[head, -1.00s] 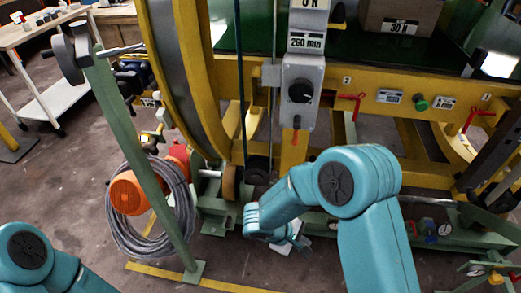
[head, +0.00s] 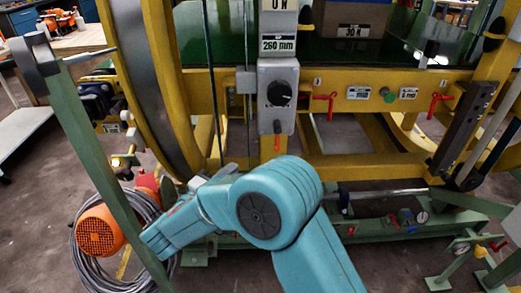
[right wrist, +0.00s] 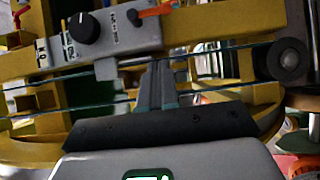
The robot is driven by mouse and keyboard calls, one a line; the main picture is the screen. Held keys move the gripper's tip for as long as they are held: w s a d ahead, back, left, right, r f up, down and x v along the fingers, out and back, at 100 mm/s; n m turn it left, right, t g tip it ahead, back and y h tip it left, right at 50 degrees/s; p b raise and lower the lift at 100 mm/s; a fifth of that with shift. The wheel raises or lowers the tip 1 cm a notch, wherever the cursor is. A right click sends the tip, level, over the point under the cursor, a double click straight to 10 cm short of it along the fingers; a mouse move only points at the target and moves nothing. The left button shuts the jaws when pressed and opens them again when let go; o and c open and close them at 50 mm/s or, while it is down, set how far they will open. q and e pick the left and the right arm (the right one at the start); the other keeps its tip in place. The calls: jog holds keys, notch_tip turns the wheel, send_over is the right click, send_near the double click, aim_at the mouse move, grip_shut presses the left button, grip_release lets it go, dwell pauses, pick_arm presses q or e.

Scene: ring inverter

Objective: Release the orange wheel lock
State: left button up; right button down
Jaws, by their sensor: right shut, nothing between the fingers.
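A small lever with an orange tip (head: 277,143) hangs below the grey control box (head: 278,98) in the head view. It is the likeliest orange lock, but I cannot tell for certain. In the right wrist view an orange-red tip (right wrist: 166,8) shows at the end of the box (right wrist: 125,32). My right gripper (right wrist: 157,66) is shut and empty, its fingers pointing toward the box and apart from the orange tip. In the head view my right forearm largely hides this gripper (head: 213,176), left of and below the box. My left gripper is out of view.
A large yellow-rimmed wheel (head: 160,90) stands left of the box. An orange motor (head: 98,232) and coiled grey hose (head: 88,268) lie at lower left. Red handles (head: 328,98) are on the yellow beam.

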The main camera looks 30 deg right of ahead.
send_near(277, 136)
jog(key=w+d+f, duration=0.2)
jog(key=w+f, duration=0.1)
jog(key=w, duration=0.3)
jog(key=d, duration=0.1)
jog(key=s+d, duration=0.1)
jog(key=d, duration=0.1)
jog(key=shift+s+d, duration=0.3)
jog(key=shift+s, duration=0.1)
jog(key=shift+w, duration=0.1)
